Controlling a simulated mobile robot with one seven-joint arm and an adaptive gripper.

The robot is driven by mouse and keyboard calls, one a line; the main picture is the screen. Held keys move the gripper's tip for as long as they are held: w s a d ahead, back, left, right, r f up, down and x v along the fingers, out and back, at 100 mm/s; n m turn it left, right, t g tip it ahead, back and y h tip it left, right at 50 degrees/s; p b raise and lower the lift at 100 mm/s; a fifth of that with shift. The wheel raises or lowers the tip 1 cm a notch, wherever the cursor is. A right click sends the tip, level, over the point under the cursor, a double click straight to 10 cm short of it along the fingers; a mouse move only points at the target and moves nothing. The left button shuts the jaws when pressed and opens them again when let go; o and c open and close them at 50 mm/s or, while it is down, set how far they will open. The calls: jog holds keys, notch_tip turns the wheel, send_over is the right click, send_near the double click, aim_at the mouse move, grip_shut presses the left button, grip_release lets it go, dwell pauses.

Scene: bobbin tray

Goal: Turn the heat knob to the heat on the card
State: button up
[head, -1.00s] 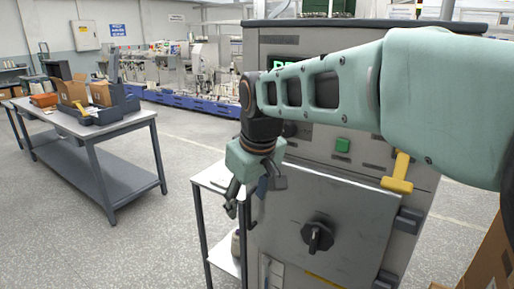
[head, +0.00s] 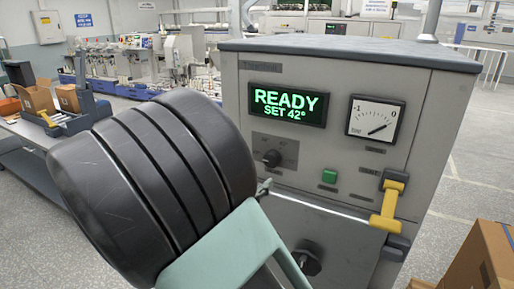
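The green display (head: 289,104) reads READY, SET 42°. I see no card with a heat on it. My arm's black ribbed joint and teal link fill the lower left and hide most of my gripper. A small dark piece (head: 264,187) pokes out just below the knob, apart from it in the picture. It may be a fingertip; I cannot tell whether the gripper is open or shut.
The machine (head: 450,110) has a dial gauge (head: 375,118), a green button (head: 329,176) and a yellow-handled lever (head: 390,205). Below is a door with a black knob (head: 308,257). A cardboard box (head: 485,255) stands at lower right. A bench with boxes is at left.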

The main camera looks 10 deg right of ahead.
aim_at(269, 161)
jog(key=shift+n+t, duration=0.5)
jog(key=shift+n, duration=0.2)
jog(key=x, duration=0.3)
jog(key=p+x, duration=0.1)
jog(key=x, duration=0.3)
jog(key=w+a+x, duration=0.1)
jog(key=x, duration=0.2)
jog(key=shift+w+d+r+p, duration=0.15)
jog(key=shift+w+p, duration=0.1)
jog(key=shift+p, duration=0.15)
jog(key=c, duration=1.2)
